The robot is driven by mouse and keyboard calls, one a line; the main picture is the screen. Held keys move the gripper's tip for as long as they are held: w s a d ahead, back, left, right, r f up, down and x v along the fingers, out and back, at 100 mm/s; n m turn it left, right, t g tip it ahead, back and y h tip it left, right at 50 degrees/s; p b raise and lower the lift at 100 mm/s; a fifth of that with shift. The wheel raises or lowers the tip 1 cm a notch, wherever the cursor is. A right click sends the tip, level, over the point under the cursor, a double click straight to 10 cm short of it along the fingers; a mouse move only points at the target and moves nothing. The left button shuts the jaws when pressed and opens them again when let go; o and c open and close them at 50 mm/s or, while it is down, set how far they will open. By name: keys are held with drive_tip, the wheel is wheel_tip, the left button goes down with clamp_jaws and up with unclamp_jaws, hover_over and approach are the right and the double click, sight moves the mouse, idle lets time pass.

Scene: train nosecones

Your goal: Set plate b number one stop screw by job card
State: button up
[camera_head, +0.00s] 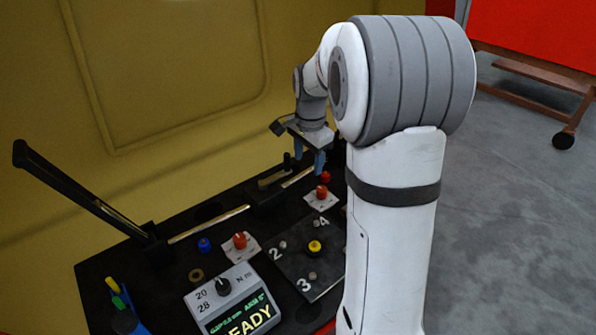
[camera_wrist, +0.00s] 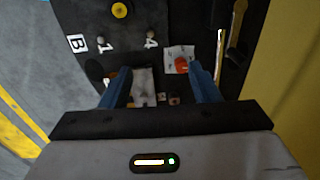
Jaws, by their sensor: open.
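Plate B (camera_wrist: 125,22) is a dark plate with a yellow knob (camera_wrist: 119,10). In the wrist view it carries the labels B, 1 and 4. The number one screw (camera_wrist: 101,40) is a small grey head by the label 1. The plate also shows in the head view (camera_head: 288,268), with labels 2, 3 and 4; my arm hides its right part. My gripper (camera_head: 304,165) is open and empty over the far end of the bench, beyond the plate. In the wrist view my gripper (camera_wrist: 162,78) has its blue fingers spread above a white card (camera_wrist: 144,82).
A torque box (camera_head: 236,297) with a dial marked 20 and 28 Nm shows READY, partly cut off. Red knobs (camera_head: 239,240) (camera_head: 321,191) sit on white cards. A blue knob (camera_head: 204,244), a brass ring (camera_head: 196,275) and a long black lever (camera_head: 80,190) stand left. A yellow wall (camera_head: 170,60) rises behind.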

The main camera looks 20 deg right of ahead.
sight(322, 189)
drive_tip(key=w+d+f+m+b, duration=0.1)
drive_tip(key=w+d+f+m, duration=0.2)
drive_tip(key=f, duration=0.2)
drive_tip(key=w+d+f+m+b, duration=0.1)
drive_tip(key=w+d+f+m, duration=0.2)
drive_tip(key=w+f, duration=0.1)
drive_tip(key=w+d+f+m+g+b, duration=0.1)
drive_tip(key=w+d+f+m, duration=0.2)
drive_tip(key=f, duration=0.4)
drive_tip(key=shift+w+d+b, duration=0.3)
drive_tip(key=shift+w+b, duration=0.1)
drive_tip(key=shift+w, duration=0.15)
drive_tip(key=shift+w+d+f, duration=0.1)
drive_tip(key=shift+f, duration=0.25)
wheel_tip(322, 189, down, 7)
drive_tip(key=shift+f+b, duration=0.15)
drive_tip(key=shift+b, duration=0.2)
drive_tip(key=shift+c, duration=0.5)
